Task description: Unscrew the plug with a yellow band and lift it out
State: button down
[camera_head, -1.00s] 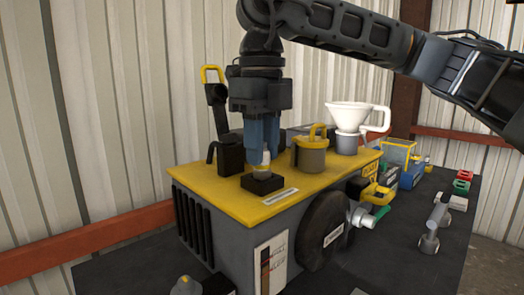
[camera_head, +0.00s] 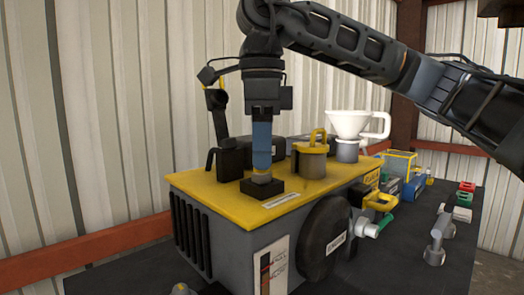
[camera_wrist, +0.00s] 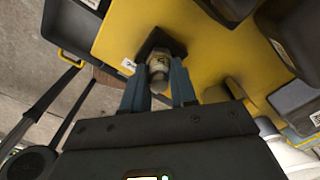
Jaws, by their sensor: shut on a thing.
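The plug (camera_wrist: 158,68) is a pale, rounded piece seen between my fingers in the wrist view. My gripper (camera_head: 262,170) points straight down with blue fingers and is shut on the plug. In the wrist view the fingers of my gripper (camera_wrist: 158,80) lie on either side of it. The plug's lower part and its thread are hidden.
A grey pot with a yellow handle (camera_head: 311,160) and a white funnel (camera_head: 352,125) stand to the right on the machine top. A black can-like part (camera_head: 230,160) stands close behind left. A yellow-handled valve (camera_head: 378,203) projects at the front right.

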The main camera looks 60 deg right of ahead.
jog(key=c, duration=0.8)
grip_release()
